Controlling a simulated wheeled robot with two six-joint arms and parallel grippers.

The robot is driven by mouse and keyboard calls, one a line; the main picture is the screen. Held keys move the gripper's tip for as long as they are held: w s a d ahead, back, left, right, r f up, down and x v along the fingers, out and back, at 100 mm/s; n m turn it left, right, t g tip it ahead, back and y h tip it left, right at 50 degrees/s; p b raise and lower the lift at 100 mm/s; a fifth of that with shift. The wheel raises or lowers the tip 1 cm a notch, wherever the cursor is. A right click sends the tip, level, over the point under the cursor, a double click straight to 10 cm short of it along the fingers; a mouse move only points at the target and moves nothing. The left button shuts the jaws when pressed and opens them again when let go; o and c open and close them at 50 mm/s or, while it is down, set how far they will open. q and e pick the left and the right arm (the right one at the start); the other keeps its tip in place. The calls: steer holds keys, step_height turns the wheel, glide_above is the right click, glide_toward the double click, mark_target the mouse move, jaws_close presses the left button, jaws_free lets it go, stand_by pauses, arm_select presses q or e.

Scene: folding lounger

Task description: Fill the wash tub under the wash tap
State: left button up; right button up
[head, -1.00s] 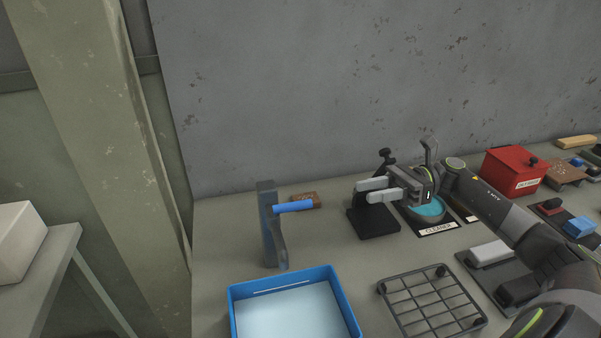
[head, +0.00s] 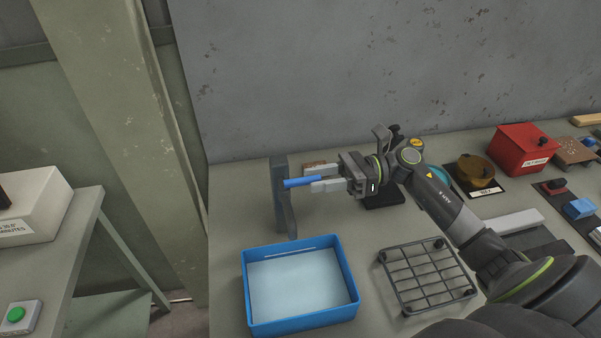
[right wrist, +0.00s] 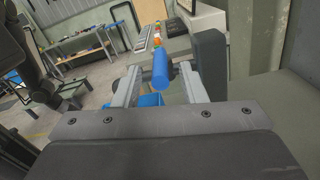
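The wash tap (head: 281,196) is a grey post with a blue lever (head: 300,182) pointing right and a spout hanging over the tub's back edge. The blue wash tub (head: 247,305) stands on the bench below the tap. Its inside is pale blue-white; I cannot tell whether that is water or the bare floor. No stream shows at the spout. My right gripper (head: 325,178) is open at the lever's free end. In the right wrist view the blue lever (right wrist: 161,70) lies between the two parted fingers, with gaps beside it. My left gripper is out of view.
A black wire rack (head: 428,276) stands right of the tub. Behind my right arm are a cleaner dish (head: 440,174), a brown round dish (head: 476,168) and a red box (head: 524,148). A side table with a green button (head: 15,314) is at left.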

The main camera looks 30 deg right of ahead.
mark_target(301, 179)
steer(key=shift+p+x, duration=0.65)
steer(key=shift+x, duration=1.45)
jaws_close()
